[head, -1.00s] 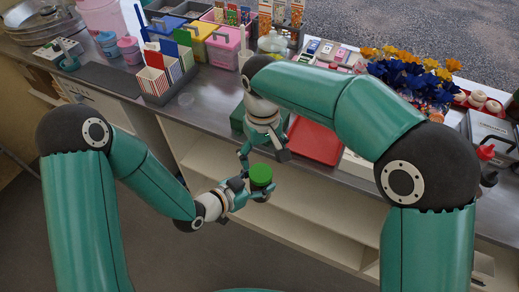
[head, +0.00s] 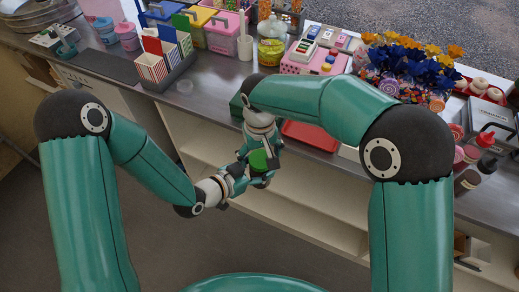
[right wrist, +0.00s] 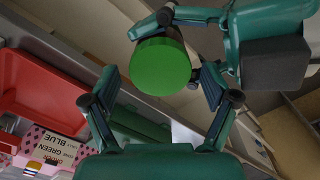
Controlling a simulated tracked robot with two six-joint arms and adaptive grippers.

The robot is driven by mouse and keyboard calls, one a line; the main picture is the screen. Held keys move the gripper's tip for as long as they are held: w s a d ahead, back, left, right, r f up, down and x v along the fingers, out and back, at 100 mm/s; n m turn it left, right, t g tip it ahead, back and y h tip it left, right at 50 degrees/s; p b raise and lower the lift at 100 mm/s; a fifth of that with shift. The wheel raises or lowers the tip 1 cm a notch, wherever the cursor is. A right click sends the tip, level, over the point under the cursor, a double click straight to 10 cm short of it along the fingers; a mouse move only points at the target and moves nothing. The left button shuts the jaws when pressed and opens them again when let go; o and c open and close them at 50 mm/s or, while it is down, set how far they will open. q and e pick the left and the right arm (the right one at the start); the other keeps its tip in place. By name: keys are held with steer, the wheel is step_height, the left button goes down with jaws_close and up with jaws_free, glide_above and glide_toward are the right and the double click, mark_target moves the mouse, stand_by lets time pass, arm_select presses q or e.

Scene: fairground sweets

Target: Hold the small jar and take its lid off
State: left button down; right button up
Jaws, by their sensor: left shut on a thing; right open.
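The small jar has a flat round bright green lid (head: 258,160), which shows plainly in the right wrist view (right wrist: 160,66). My left gripper (head: 247,175) is shut on the jar and holds it in the air in front of the counter. The jar's body is mostly hidden behind the lid and my left gripper's fingers. My right gripper (right wrist: 161,86) is open, with one finger on each side of the lid and gaps visible in the right wrist view. The lid is on the jar.
A red tray (head: 312,135) lies on the counter (head: 215,98) behind the grippers, near a green box (head: 236,105). Striped card holders (head: 152,68), a glass jar (head: 271,45), blue flowers (head: 395,70) and sauce bottles (head: 478,146) stand farther along. Open shelves (head: 300,190) are below.

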steer(key=c, duration=1.2)
steer(key=shift+n, duration=1.1)
steer(key=shift+d, duration=0.15)
steer(key=shift+r, duration=0.25)
steer(key=shift+r, duration=0.9)
